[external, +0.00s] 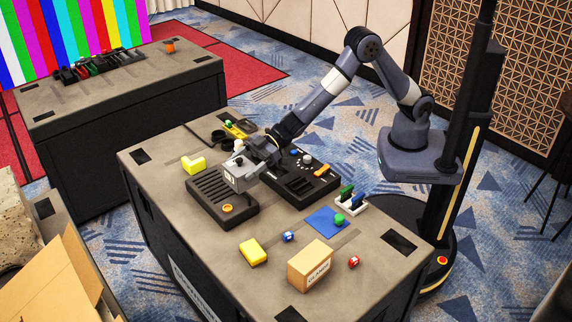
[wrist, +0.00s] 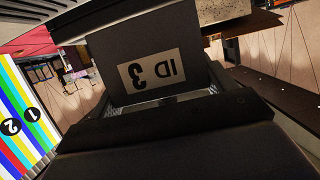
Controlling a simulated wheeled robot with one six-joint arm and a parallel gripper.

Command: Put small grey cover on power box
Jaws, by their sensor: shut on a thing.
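My gripper (external: 255,163) is shut on the small grey cover (external: 238,178), which looks like a pale grey block in the external view. In the wrist view, a dark face with an upside-down "ID 3" label (wrist: 152,70) stands between my jaws (wrist: 165,110). The cover is over the back of a dark ribbed box (external: 224,203) with an orange ring; I cannot tell if they touch. I cannot tell which of the two is the power box.
A yellow block (external: 194,165) lies left of my gripper. In front are a yellow sponge-like block (external: 253,252), a cardboard box (external: 310,266), small blue and red pieces and a blue sheet (external: 327,219). Another table (external: 120,85) stands behind left.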

